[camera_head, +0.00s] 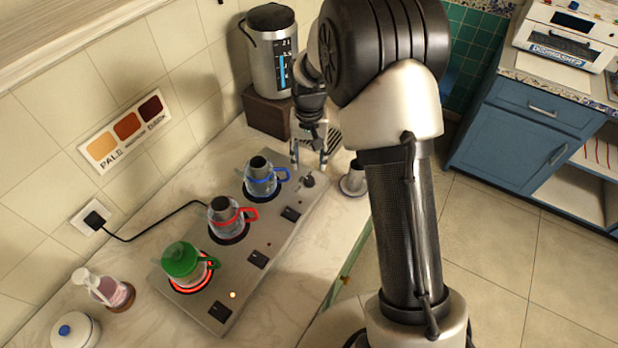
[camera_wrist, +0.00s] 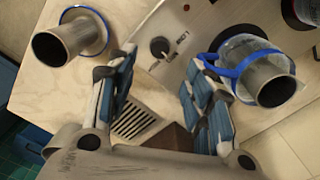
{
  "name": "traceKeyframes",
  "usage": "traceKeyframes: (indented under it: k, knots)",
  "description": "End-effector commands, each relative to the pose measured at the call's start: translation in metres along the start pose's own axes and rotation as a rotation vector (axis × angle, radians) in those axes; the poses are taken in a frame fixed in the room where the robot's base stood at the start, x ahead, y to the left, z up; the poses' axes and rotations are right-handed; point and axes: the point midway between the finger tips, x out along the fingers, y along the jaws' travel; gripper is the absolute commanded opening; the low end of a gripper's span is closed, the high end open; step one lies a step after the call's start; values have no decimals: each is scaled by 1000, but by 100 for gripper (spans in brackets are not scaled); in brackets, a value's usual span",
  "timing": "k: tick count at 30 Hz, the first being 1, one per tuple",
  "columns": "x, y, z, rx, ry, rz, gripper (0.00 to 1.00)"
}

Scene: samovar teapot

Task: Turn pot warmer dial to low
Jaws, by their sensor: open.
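The pot warmer (camera_head: 192,303) is a long grey metal panel on the counter with three round hot plates. Its round black dial (camera_head: 309,181) sits at the far end, beside the blue-handled pot (camera_head: 260,178). My gripper (camera_head: 309,160) is open above the dial. In the wrist view my gripper's fingers (camera_wrist: 158,72) are spread, with the dial beyond the tips, between them and apart from both. The blue-handled pot (camera_wrist: 268,82) is close to the right finger.
A red-handled pot (camera_head: 224,216) and a green-lidded pot (camera_head: 180,262) stand on the other plates; the green one's plate glows red. Black switches (camera_head: 258,260) line the panel. A metal cup (camera_head: 353,182) stands right of the dial. A kettle (camera_head: 272,55) stands behind on a brown block.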

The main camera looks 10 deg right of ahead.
Motion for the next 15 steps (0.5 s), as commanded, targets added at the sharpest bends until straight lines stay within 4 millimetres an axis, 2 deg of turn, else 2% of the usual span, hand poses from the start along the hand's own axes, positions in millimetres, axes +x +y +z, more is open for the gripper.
traceKeyframes:
  k: [1, 6, 12, 15]
  knots:
    - [15, 0, 1, 0, -4, 1, 47]
    - [50, 0, 1, 0, -3, 1, 47]
    - [78, 0, 0, 0, -1, 0, 47]
    - [85, 0, 0, 0, -1, 0, 47]
